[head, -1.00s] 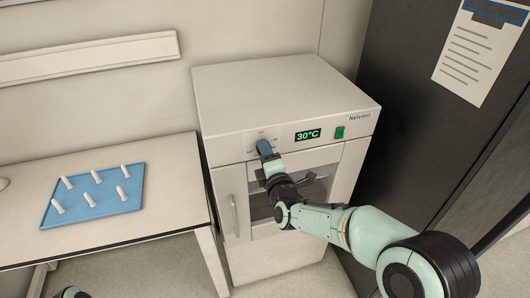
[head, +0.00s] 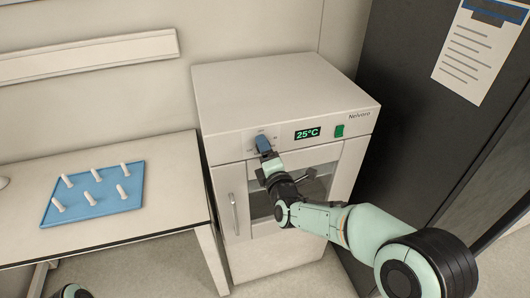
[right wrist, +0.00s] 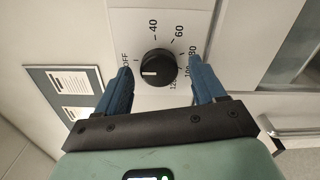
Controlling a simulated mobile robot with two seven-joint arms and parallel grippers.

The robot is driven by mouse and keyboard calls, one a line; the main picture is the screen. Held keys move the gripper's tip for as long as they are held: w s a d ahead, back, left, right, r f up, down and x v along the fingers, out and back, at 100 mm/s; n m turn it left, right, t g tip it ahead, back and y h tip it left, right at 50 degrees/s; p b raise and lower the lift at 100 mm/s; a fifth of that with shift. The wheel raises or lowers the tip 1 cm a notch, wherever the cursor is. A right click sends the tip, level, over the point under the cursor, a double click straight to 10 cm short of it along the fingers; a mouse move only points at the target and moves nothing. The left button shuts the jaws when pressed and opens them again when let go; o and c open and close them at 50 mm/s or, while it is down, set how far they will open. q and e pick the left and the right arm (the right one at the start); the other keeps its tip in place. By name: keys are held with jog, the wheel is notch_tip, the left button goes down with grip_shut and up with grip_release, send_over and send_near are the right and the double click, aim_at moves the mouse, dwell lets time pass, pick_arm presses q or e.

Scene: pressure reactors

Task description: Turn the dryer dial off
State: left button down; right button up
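The dryer (head: 285,88) is a white cabinet with a green display (head: 307,133) reading 25°C. Its round black dial (right wrist: 159,67) shows in the right wrist view, and its white pointer mark points left, close to the OFF label (right wrist: 126,62). The scale beside it reads 40, 60, 80 and higher. My right gripper (right wrist: 161,72) is open, with one blue finger on each side of the dial and a visible gap to it. In the head view my right gripper (head: 263,143) covers the dial. My left gripper is not in view.
A green switch (head: 339,131) sits right of the display. The dryer door has a window and a handle (head: 234,214) below. A table (head: 110,238) with a blue rack (head: 100,207) of white pegs stands left. A dark cabinet (head: 400,110) stands close on the right.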

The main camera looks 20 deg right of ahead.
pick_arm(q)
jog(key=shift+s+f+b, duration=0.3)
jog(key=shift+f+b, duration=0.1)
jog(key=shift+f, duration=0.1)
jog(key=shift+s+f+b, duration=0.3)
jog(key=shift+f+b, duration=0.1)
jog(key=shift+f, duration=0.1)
pick_arm(e)
jog(key=s, duration=1.3)
jog(key=shift+s+d, duration=0.2)
jog(key=shift+d, duration=0.05)
